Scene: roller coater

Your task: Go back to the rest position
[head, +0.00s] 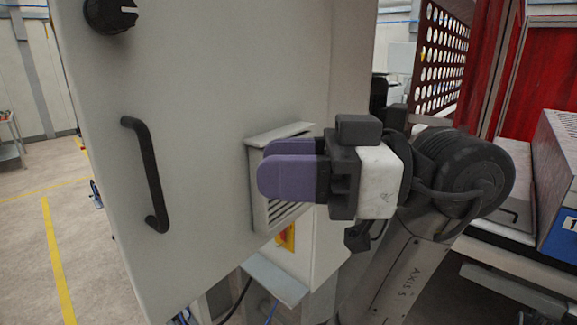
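The grey cabinet (215,90) fills the middle, with a black handle (147,175) and a black knob (110,14). A yellow-and-red switch (287,237) sits below. Open floor (35,235) with yellow lines lies at left.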

